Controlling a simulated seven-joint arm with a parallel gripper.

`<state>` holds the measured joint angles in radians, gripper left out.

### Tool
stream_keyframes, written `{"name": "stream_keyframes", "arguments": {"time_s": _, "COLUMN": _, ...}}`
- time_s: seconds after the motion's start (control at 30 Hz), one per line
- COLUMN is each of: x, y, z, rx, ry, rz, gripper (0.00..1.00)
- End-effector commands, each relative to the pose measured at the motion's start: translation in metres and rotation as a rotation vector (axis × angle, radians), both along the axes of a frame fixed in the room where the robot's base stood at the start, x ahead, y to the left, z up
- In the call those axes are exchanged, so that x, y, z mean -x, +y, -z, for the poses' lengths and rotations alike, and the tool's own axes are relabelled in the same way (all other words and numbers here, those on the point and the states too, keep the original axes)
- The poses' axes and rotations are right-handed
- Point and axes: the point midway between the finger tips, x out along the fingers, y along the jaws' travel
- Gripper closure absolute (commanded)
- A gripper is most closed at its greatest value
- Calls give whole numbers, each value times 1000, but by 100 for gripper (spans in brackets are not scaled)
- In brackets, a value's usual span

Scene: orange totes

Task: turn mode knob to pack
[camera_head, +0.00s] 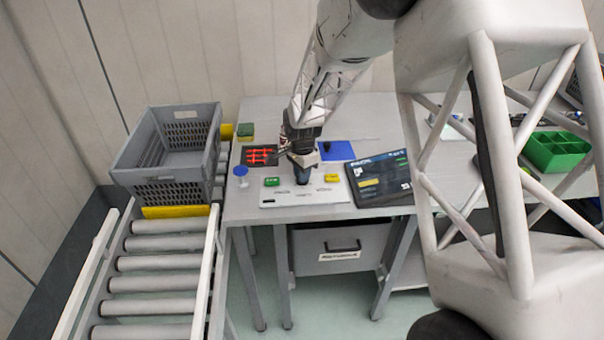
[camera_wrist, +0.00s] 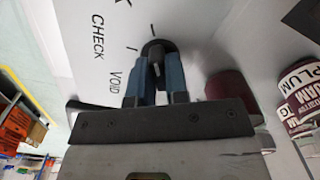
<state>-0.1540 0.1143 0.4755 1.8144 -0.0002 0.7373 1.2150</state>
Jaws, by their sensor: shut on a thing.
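The mode knob (camera_wrist: 154,47) is dark and round, on a white panel (camera_head: 325,193). In the wrist view the words CHECK and VOID are printed to its left, with part of another word cut off at the top edge. Short tick marks stand around the knob. My gripper (camera_wrist: 154,78) has its blue fingers shut on the knob, one on each side. A light line shows on the knob between the fingers. In the head view my gripper (camera_head: 302,179) points down at the panel and hides the knob.
A tilted screen (camera_head: 381,180) stands to the right. A grey crate (camera_head: 165,187) is on the left above rollers. A maroon cylinder (camera_wrist: 225,85) is close right of my fingers.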

Motion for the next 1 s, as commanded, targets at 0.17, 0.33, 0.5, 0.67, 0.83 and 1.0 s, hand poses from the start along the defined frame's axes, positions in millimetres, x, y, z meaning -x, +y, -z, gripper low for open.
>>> {"name": "stream_keyframes", "arguments": {"time_s": 0.17, "x": 1, "y": 0, "z": 0, "rx": 0, "ry": 1, "rz": 3, "gripper": 100}}
{"name": "stream_keyframes", "arguments": {"time_s": 0.33, "x": 1, "y": 0, "z": 0, "rx": 0, "ry": 1, "rz": 2, "gripper": 84}}
{"name": "stream_keyframes", "arguments": {"time_s": 0.5, "x": 0, "y": 0, "z": 0, "rx": 0, "ry": 1, "rz": 2, "gripper": 60}}
{"name": "stream_keyframes", "arguments": {"time_s": 0.67, "x": 0, "y": 0, "z": 0, "rx": 0, "ry": 0, "rz": 2, "gripper": 60}}
{"name": "stream_keyframes", "arguments": {"time_s": 0.83, "x": 0, "y": 0, "z": -1, "rx": 0, "ry": 0, "rz": 1, "gripper": 60}}
{"name": "stream_keyframes", "arguments": {"time_s": 1.0, "x": 0, "y": 0, "z": -10, "rx": -1, "ry": -2, "rz": 1, "gripper": 60}}
